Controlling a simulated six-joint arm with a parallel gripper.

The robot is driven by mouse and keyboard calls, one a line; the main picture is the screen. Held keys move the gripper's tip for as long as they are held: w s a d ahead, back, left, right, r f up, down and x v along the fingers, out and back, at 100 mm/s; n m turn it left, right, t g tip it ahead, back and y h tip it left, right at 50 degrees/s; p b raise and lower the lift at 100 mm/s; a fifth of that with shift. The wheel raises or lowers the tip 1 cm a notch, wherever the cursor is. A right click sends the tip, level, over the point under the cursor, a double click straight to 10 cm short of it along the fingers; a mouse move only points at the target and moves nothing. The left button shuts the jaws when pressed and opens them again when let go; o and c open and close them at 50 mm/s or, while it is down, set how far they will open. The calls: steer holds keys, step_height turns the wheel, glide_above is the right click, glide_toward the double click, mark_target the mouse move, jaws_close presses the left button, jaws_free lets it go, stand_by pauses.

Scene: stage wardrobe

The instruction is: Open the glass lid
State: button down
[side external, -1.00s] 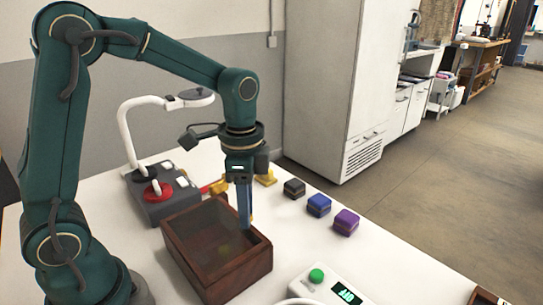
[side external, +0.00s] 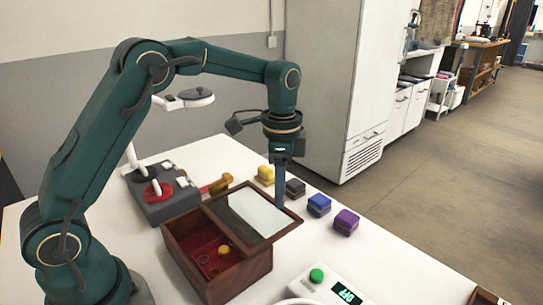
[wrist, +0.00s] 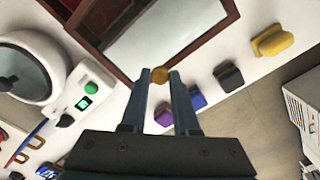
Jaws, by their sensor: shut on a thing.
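The glass lid (side external: 258,212) is a pale pane in a dark wood frame. It is slid partway off the wooden box (side external: 243,272) and overhangs its far right side, leaving the near left part of the box uncovered. In the wrist view the lid (wrist: 165,35) fills the top middle. A small brass knob (wrist: 160,75) shows at the lid's edge between my fingertips. My gripper (side external: 279,203) is at the lid's right edge, shut on the knob. It also shows in the wrist view (wrist: 161,84).
Inside the box lie a small yellow round thing (side external: 223,250) and ring-like pieces. Yellow (side external: 265,174), black (side external: 295,188), blue (side external: 318,205) and purple (side external: 346,222) blocks stand right of the lid, close to my gripper. A scale (side external: 333,288) stands in front.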

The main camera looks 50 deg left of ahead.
steer(key=shift+w, duration=0.25)
steer(key=c, duration=0.7)
jaws_free()
steer(key=shift+o, duration=0.2)
steer(key=shift+r, duration=0.15)
steer(key=shift+r, duration=2.45)
